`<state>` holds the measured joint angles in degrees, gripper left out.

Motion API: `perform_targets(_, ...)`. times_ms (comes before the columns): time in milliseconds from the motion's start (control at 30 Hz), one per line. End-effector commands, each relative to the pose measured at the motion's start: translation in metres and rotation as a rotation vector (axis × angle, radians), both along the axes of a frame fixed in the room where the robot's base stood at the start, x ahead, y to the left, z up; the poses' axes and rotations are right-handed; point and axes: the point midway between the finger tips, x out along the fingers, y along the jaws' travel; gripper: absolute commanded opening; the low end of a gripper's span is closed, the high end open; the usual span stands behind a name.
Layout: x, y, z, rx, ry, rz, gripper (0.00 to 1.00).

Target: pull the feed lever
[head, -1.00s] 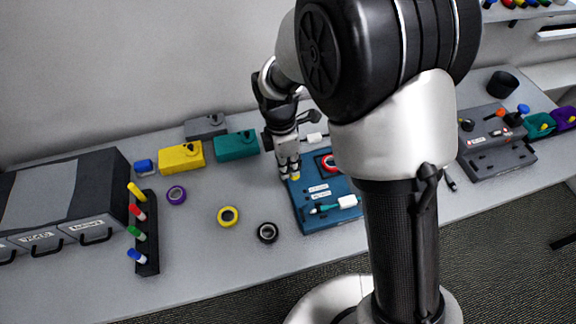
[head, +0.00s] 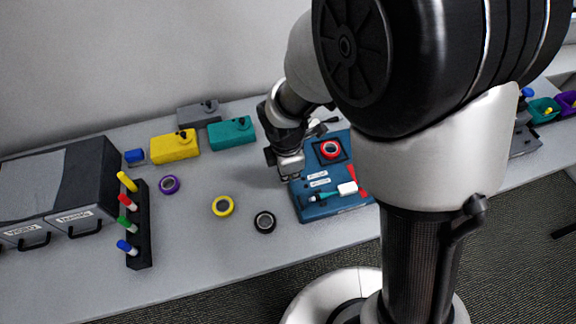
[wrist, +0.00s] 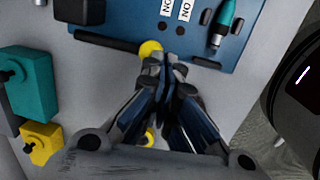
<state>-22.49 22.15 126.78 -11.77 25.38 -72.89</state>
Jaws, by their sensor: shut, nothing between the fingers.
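The feed lever appears to be the black rod (wrist: 105,40) with a yellow ball knob (wrist: 150,48), at the edge of the blue board (wrist: 130,14) in the wrist view. My gripper (wrist: 161,60) is shut and empty. Its fingertips are right at the knob in that view; I cannot tell if they touch it. In the head view my gripper (head: 290,174) is at the left edge of the blue board (head: 345,207), and the knob is hidden behind it.
A red ring (head: 330,149) and a teal-and-white tool (head: 335,192) lie on the board. A yellow box (head: 174,147) and a teal box (head: 232,133) stand behind. A yellow tape roll (head: 223,206) and a black roll (head: 264,222) lie left. A marker rack (head: 140,230) stands further left.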

Motion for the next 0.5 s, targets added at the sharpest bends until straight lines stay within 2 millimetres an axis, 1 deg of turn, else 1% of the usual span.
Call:
perform_targets(33,-0.002,0.000,-0.004,-0.001,0.002,0.001,0.00)
perform_targets(200,-0.004,-0.001,-0.011,-0.002,0.003,0.001,0.00)
perform_targets(500,-0.004,-0.001,-0.015,0.000,0.001,0.000,0.00)
